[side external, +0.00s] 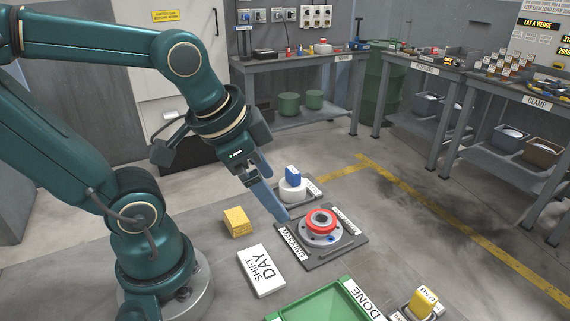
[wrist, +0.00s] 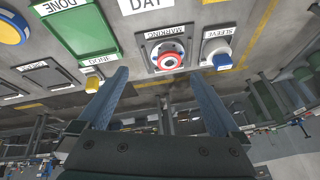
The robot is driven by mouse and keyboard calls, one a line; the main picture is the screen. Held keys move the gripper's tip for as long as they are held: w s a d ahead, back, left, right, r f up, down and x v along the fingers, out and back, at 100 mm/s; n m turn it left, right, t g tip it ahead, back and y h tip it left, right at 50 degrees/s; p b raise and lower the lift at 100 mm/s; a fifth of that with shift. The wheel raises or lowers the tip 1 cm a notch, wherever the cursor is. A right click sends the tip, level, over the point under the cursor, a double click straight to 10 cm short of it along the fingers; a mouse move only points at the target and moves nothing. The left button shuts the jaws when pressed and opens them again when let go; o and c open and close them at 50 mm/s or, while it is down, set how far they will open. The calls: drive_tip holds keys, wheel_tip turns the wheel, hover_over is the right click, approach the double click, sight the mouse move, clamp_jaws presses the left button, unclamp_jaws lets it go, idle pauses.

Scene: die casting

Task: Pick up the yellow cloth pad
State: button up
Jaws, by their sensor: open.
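A yellow pad-like piece (side external: 421,302) stands upright on a small round base by a DAB label at the lower right of the side view; it also shows in the wrist view (wrist: 92,84), left of my gripper. A second yellow block (side external: 238,222) lies on the table left of the marking fixture. I cannot tell by texture which one is cloth. My gripper (side external: 277,205) is open and empty, pointing down above the table between the yellow block and the marking fixture. In the wrist view its fingers (wrist: 156,80) are wide apart with nothing between them.
The marking fixture (side external: 320,228) holds a red ring. A blue block on a white round base (side external: 292,188) stands behind it. A DAY SHIFT card (side external: 261,270) and a green DONE tray (side external: 325,305) lie in front. Benches (side external: 300,63) stand at the back.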

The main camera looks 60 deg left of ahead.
drive_tip(key=w+a+f+g, duration=0.1)
drive_tip(key=a+f+g, duration=0.25)
drive_tip(key=a, duration=0.35)
drive_tip(key=n+g, duration=0.2)
drive_tip(key=n, duration=0.1)
hover_over(237, 216)
drive_tip(key=shift+h, duration=0.3)
wheel_tip(237, 216, down, 6)
drive_tip(key=shift+a+r, duration=0.1)
drive_tip(key=shift+r, duration=0.05)
drive_tip(key=shift+f, duration=2.5)
drive_tip(key=c, duration=1.2)
